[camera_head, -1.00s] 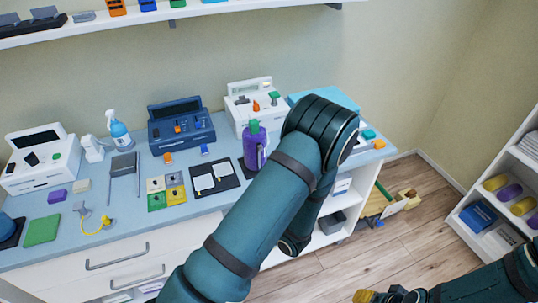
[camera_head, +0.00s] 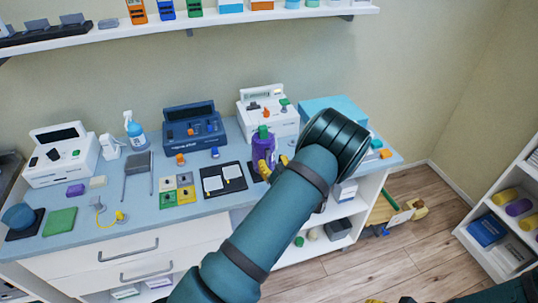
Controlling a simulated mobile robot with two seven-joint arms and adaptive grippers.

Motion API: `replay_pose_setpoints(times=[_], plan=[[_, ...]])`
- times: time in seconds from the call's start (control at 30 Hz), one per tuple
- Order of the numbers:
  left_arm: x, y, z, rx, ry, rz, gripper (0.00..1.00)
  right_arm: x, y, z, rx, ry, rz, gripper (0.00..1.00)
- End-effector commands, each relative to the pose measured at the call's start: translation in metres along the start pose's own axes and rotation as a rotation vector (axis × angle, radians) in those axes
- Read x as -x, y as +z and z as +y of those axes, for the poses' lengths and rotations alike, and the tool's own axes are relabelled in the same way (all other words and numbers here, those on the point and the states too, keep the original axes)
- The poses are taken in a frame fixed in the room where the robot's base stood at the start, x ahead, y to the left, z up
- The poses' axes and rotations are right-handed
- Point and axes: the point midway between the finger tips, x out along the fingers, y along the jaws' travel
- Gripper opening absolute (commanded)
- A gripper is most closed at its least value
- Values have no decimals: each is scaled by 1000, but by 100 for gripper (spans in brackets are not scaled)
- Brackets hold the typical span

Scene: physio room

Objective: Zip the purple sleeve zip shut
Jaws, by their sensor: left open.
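The purple sleeve (camera_head: 263,147) stands upright, with a green top, on the worktop in front of the white machine at the right. Its lower part is partly hidden by my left gripper, and I cannot make out the zip or how far it is closed. My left gripper (camera_head: 274,168) is open, its yellow fingertips at the sleeve's lower front and right side; I cannot tell whether they touch it. My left arm reaches up from the bottom of the view. Of my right gripper (camera_head: 375,300), only a yellow bit shows at the bottom edge.
The blue worktop (camera_head: 140,222) holds a dark mat with white cards (camera_head: 222,180), coloured tiles (camera_head: 178,190), a blue machine (camera_head: 194,127), a white machine (camera_head: 268,110) and a light-blue box (camera_head: 330,106). A wall shelf (camera_head: 190,22) runs above. A white rack (camera_head: 500,215) stands at the right.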

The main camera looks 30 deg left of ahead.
Motion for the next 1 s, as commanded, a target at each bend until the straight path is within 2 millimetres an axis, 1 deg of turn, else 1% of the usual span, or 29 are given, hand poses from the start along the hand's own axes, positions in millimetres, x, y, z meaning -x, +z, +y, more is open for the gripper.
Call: replay_pose_setpoints(times=[0.03, 0.1, 0.2, 0.3, 0.63, 0.67, 0.7, 0.77, 0.8, 1.0], plan=[[-9, 0, 1, 1, 3, -2, 46, 0, 0, 0, 0, 0, 0, 47], [-20, 0, 1, 0, 1, -2, 46, 1, 0, 0, 0, 0, 0, 47], [-30, 0, 1, 0, 2, -1, 46, 1, 0, 0, 0, 0, 0, 47], [-37, 0, 0, 0, 1, 0, 46, 1, 0, 0, 0, 0, 0, 47], [-40, 0, 0, -1, 0, 0, 46, 1, 0, 0, 0, 0, 0, 47], [-40, 0, 0, -1, 0, 0, 49, 1, 0, 0, 0, 0, 0, 47], [-40, 0, 0, -1, 0, 0, 35, 1, 0, 0, 0, 0, 0, 47], [-40, 0, 0, -1, 0, 0, 14, 1, 0, 0, 0, 0, 0, 47], [-40, 0, 0, -1, 0, 0, 0, 1, 0, 0, 0, 0, 0, 47], [-40, 0, 0, 0, 0, 0, 0, 1, 0, 0, 0, 0, 0, 47]])
